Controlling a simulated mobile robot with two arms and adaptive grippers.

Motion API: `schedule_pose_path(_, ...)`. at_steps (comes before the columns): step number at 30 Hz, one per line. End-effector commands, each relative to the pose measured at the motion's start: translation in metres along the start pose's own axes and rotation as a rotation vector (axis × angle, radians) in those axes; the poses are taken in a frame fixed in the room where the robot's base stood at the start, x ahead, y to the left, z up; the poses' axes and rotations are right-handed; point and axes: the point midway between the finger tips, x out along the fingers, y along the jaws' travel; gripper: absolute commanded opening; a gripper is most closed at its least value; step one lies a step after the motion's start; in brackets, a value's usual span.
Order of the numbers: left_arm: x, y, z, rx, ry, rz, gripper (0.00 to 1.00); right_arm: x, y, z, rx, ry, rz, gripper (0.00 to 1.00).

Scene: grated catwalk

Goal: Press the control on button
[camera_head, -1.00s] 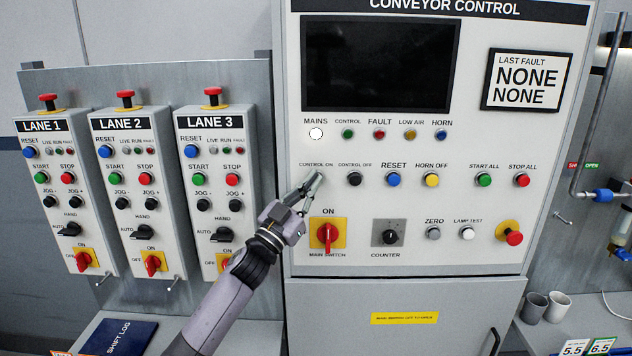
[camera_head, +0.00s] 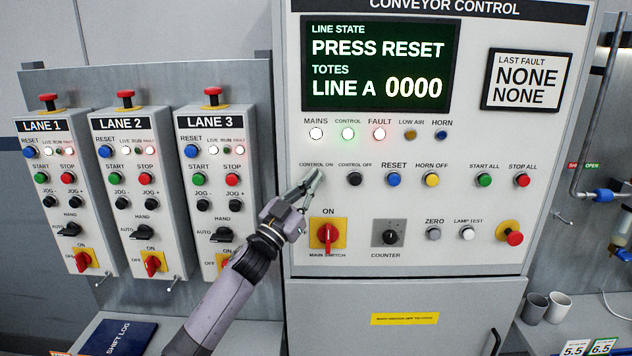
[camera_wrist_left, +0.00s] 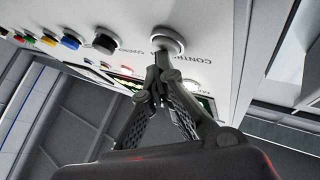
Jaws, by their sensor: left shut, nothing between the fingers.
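The control on button (camera_wrist_left: 168,40) shows in the left wrist view as a round button with a pale ring on the panel. In the head view my gripper covers it, below its CONTROL ON label (camera_head: 316,165). My left gripper (camera_head: 314,180) is shut and empty, its tips at the button; in the left wrist view the closed fingertips (camera_wrist_left: 162,58) meet or nearly meet its lower edge. The conveyor control panel (camera_head: 470,205) has a lit screen (camera_head: 376,65) reading PRESS RESET, LINE A 0000. The MAINS, CONTROL and FAULT lamps glow. My right gripper is not in view.
The black control off button (camera_head: 354,179) and blue reset button (camera_head: 393,180) sit to the right. The red main switch (camera_head: 327,235) is just below my gripper. Three lane boxes (camera_head: 133,190) stand at the left, with an emergency stop (camera_head: 514,238) at the lower right.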

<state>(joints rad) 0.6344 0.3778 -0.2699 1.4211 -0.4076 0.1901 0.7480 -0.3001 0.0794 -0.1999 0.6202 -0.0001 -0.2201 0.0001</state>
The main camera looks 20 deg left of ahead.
Motion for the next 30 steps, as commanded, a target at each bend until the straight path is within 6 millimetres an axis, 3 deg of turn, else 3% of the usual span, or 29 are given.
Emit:
schedule_pose_path(15,0.000,-0.001,0.000,0.000,-0.001,-0.001,0.00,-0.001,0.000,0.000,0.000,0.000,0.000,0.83)
schedule_pose_path(30,-0.017,0.011,-0.011,-0.001,-0.001,-0.001,0.00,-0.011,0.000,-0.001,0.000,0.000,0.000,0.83)
